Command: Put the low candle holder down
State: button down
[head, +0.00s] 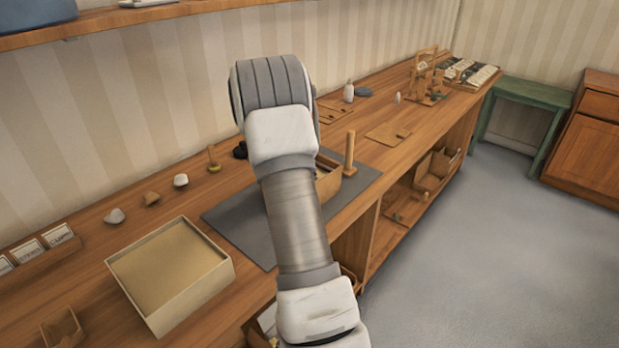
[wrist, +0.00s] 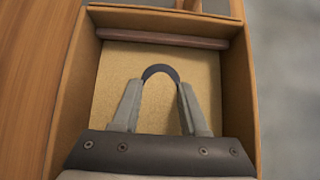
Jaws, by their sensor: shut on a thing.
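In the wrist view my gripper (wrist: 158,88) is shut on a dark, curved-rimmed thing (wrist: 160,71), seemingly the low candle holder. Only its dark arc shows between the fingertips. My gripper and the held thing are over a wooden box (wrist: 75,85) with a tan floor; I cannot tell whether it touches the floor. In the head view my arm hides the gripper and the held thing. Part of the box (head: 328,180) shows to the right of my arm, on a dark grey mat (head: 232,222).
A brown rod (wrist: 160,38) lies across the box's far end. An upright wooden post (head: 349,153) stands by the box in the head view. A large open cardboard box (head: 190,300) sits at left. Small stones (head: 180,180) and a brass holder (head: 213,160) stand near the wall.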

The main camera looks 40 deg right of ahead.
jog(key=shift+f, duration=0.1)
dwell(0.3)
jog(key=shift+c, duration=1.8)
grip_release()
jog(key=shift+a, duration=0.1)
jog(key=p+v, duration=0.2)
jog(key=v, duration=1.5)
